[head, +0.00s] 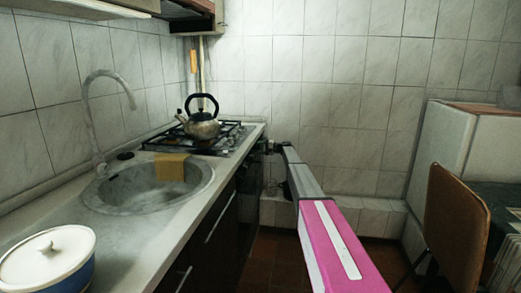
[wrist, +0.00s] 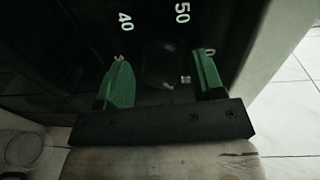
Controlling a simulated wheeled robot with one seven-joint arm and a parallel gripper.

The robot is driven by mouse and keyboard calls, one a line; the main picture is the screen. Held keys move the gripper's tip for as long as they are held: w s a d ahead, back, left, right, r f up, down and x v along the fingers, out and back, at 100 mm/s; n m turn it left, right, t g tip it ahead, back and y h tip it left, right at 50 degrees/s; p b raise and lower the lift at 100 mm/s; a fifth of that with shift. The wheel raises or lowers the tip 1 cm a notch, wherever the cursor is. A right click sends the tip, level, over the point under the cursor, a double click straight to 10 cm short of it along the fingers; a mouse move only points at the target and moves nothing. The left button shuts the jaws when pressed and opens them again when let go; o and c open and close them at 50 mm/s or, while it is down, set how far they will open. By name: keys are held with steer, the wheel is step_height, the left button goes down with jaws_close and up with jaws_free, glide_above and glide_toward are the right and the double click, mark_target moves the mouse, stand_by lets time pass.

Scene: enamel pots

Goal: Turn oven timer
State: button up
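The timer dial is on a black panel (wrist: 80,45) in the wrist view, with pale numerals, "40" and "50" among them. A dark round knob (wrist: 160,62) sits among the numerals, with a small pale mark just below it. My gripper (wrist: 162,82) is open, with one green finger on each side of the knob and a gap on both sides. I cannot tell how deep the fingers reach along the knob. In the head view, my gripper (head: 272,147) is small and dark at the stove's front, and the dial is hidden there.
A kettle (head: 202,122) stands on the gas hob (head: 228,138). The counter with a sink (head: 130,196) and a lidded pot (head: 45,262) runs along the left. A chair (head: 457,225) stands at the right. Tiled floor (head: 275,260) lies between.

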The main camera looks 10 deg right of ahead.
steer(key=v, duration=1)
steer(key=shift+s+d, duration=0.2)
steer(key=shift+d, duration=0.15)
steer(key=s+a+f+g+h, duration=0.1)
steer(key=s+a+f+h, duration=0.3)
steer(key=s, duration=0.9)
steer(key=s+a+f+n+g+h, duration=0.15)
steer(key=s+a+f, duration=0.4)
steer(key=s, duration=0.75)
steer(key=s+a+f+g+h, duration=0.25)
steer(key=s+f, duration=0.45)
steer(key=s, duration=0.7)
steer(key=s+d+f+n+h, duration=0.1)
steer(key=s+h, duration=0.3)
steer(key=s, duration=1.3)
steer(key=s+d+f+n+h, duration=0.1)
steer(key=s+h, duration=0.3)
steer(key=s, duration=1.2)
steer(key=shift+s+d+g, duration=0.15)
steer(key=shift+s+g, duration=0.25)
